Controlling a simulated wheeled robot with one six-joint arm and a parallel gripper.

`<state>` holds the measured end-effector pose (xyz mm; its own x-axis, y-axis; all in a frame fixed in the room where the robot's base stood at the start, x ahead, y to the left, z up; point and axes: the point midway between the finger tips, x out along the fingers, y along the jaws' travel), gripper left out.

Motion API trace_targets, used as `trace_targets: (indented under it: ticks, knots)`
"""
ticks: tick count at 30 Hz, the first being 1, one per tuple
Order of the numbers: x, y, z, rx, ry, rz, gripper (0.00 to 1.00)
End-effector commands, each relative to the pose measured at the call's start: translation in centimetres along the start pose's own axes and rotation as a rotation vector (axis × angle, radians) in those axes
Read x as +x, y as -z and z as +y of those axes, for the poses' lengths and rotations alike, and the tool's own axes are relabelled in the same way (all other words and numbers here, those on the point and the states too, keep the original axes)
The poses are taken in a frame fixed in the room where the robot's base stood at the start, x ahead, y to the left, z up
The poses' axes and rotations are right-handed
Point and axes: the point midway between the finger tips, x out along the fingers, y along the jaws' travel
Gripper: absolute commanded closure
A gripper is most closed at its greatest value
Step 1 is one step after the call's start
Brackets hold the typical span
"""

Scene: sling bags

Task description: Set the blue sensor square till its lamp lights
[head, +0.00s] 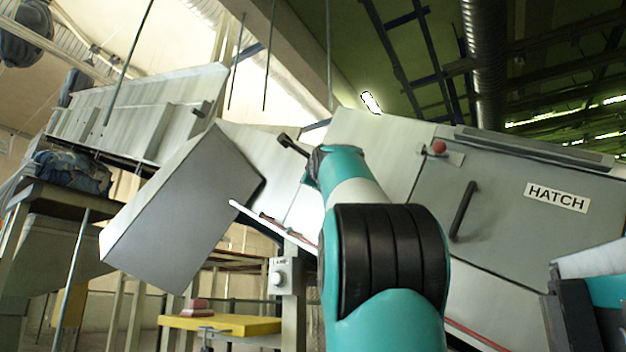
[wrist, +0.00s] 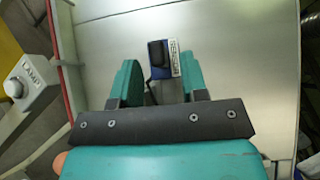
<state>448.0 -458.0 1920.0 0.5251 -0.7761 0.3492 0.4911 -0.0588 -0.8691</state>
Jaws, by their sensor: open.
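The blue sensor (wrist: 174,67) shows in the wrist view on a pale metal panel. It is a small block with a black part on its left and a white printed label on its right, and it looks slightly turned. A dark cable runs from its lower left. My gripper (wrist: 159,72) is open, with one teal finger on each side of the sensor's lower end. I see a gap at the left finger; contact at the right one is unclear. No lit lamp is visible on the sensor.
A white box with a knob marked LAMP (wrist: 22,84) is at the left; it also shows in the head view (head: 280,277). A grey HATCH door (head: 507,205) with a black handle is at the right. A large grey box (head: 180,210) tilts at the left above a yellow board (head: 225,325).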

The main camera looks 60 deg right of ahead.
Motion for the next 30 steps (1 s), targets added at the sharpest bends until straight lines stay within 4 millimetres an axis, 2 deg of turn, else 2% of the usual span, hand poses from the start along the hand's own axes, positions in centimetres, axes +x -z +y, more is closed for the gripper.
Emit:
trace_targets:
  ticks: [1,3,12,19,30]
  knots:
    - [-1.9,0.3,0.6,-0.002,0.005,0.0,0.6]
    - [-3.7,0.3,0.7,-0.003,0.004,0.0,0.6]
    - [-10.9,0.3,0.5,-0.004,0.004,0.003,0.6]
    - [-13.0,0.2,0.2,-0.002,0.0,0.002,0.6]
    - [-13.3,0.0,0.1,-0.002,-0.002,0.0,0.6]
